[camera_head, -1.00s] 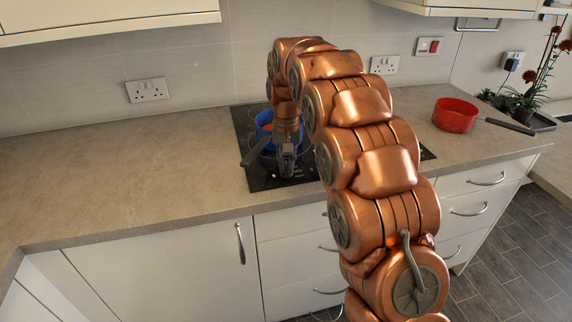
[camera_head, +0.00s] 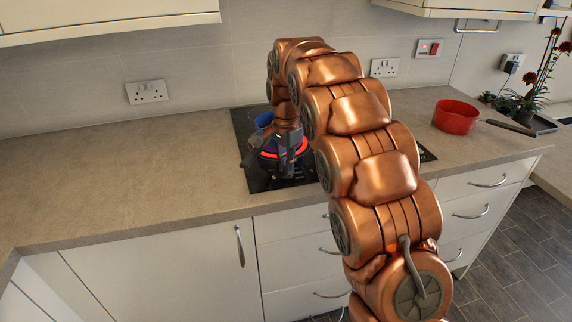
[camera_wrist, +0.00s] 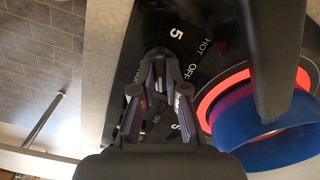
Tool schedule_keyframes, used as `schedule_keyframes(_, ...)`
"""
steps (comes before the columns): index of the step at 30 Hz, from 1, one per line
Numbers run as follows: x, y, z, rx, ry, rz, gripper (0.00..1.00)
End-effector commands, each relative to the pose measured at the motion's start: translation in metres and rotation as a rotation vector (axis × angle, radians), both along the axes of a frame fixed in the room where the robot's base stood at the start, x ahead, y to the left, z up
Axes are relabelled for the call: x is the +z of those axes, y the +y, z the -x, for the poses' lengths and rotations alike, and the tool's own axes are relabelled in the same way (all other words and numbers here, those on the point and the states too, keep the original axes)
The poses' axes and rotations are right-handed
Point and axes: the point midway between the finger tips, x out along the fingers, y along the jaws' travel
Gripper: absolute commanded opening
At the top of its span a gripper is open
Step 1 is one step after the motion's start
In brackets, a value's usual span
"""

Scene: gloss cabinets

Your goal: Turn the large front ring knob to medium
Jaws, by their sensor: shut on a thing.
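The black cooktop (camera_head: 243,118) is set into the counter, with printed dial marks such as "5", "HOT" and "OFF" beside my gripper in the wrist view (camera_wrist: 190,45). My gripper (camera_head: 286,168) is low over its front part. In the wrist view my gripper (camera_wrist: 160,75) has its fingers close together, shut on what appears to be a small dark knob, mostly hidden by the fingers. A cooking ring (camera_wrist: 222,90) glows red. A blue pot (camera_wrist: 285,140) is at that ring, partly hidden by my arm in the head view (camera_head: 264,119).
A dark pot handle (camera_wrist: 272,50) juts close to the right of my gripper in the wrist view. A red pan (camera_head: 456,117) stands on the counter at the right. The counter left of the cooktop is clear. Cabinet fronts with handles (camera_head: 240,245) lie below.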

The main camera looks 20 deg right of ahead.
Motion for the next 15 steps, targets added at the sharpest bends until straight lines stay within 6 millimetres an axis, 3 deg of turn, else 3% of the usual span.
schedule_keyframes(15, -0.0006, 0.0004, 0.0006, -0.246, 0.003, 0.001, 0.0)
